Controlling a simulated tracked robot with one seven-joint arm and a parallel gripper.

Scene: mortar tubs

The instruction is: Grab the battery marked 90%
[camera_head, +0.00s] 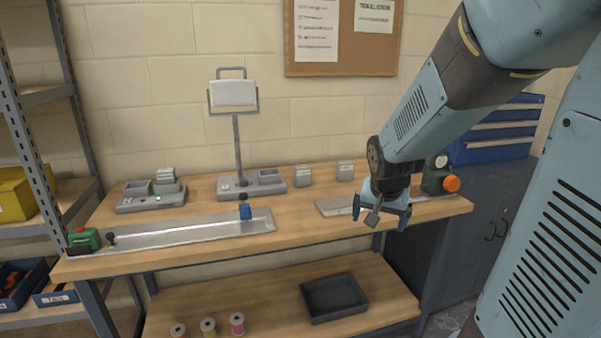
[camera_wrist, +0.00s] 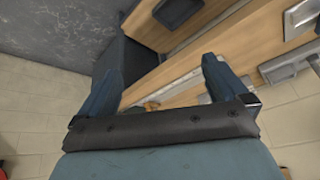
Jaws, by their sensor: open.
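Grey blocks with pale labelled tops, which look like batteries, stand on the workbench. One block (camera_head: 302,176) is right of the lamp-like stand, and another block (camera_head: 345,171) is farther right. The markings are too small to read, so I cannot tell which says 90%. My gripper (camera_head: 381,214) hangs over the right front part of the bench, open and empty, right of and nearer than the blocks. In the wrist view its fingers (camera_wrist: 158,78) are spread with nothing between them.
A grey stand (camera_head: 237,140) with a pale panel rises from a base behind the metal channel (camera_head: 180,231), where a blue piece (camera_head: 245,210) sits. A green tool with an orange knob (camera_head: 440,178) is at the right. A dark tray (camera_head: 333,298) and spools lie on the lower shelf.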

